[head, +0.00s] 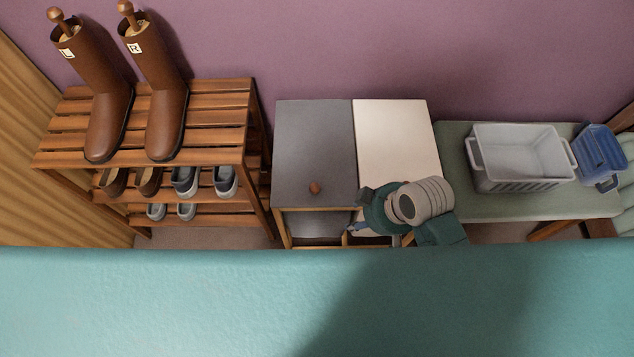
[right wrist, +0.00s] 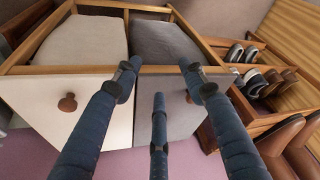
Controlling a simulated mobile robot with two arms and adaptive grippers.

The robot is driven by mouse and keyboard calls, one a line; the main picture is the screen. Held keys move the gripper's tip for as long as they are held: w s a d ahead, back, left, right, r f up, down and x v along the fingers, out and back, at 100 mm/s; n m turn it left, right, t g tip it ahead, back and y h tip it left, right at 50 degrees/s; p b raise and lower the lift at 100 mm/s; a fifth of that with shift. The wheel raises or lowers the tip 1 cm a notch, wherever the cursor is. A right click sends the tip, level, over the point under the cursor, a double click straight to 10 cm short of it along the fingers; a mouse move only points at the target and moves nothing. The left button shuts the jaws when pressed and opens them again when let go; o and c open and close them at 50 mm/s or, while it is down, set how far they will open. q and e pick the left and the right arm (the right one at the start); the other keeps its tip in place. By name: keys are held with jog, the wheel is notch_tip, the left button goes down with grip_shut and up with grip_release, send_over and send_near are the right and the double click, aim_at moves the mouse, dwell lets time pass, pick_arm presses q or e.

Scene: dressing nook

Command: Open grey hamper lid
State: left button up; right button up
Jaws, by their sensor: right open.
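The hamper has a grey lid (head: 312,140) on the left and a cream lid (head: 392,135) on the right. Both lie flat and shut. The grey lid's brown knob (head: 314,188) stands near its front edge. My right gripper (head: 352,228) is open and empty, at the hamper's front to the right of this knob. In the right wrist view, its spread blue fingers (right wrist: 158,82) lie over the seam side, with the grey lid's knob (right wrist: 190,97) partly behind one finger. The cream lid's knob (right wrist: 67,102) shows there too. My left gripper is out of view.
A wooden shoe rack (head: 215,117) with brown boots (head: 168,105) and several shoes stands left of the hamper. On the right, a green bench (head: 455,150) bears a grey basket (head: 520,180) and a blue container (head: 600,155). A purple wall is behind.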

jog(key=w+a+r+n+g+y, duration=0.1)
jog(key=w+a+r+n, duration=0.2)
jog(key=w+a+n, duration=0.3)
jog(key=n+g, duration=0.2)
jog(key=n, duration=0.2)
send_near(315, 187)
jog(key=shift+n, duration=0.3)
jog(key=x, duration=0.8)
jog(key=shift+a+f, duration=0.1)
jog(key=shift+f, duration=0.1)
jog(key=shift+y, duration=0.3)
grip_shut()
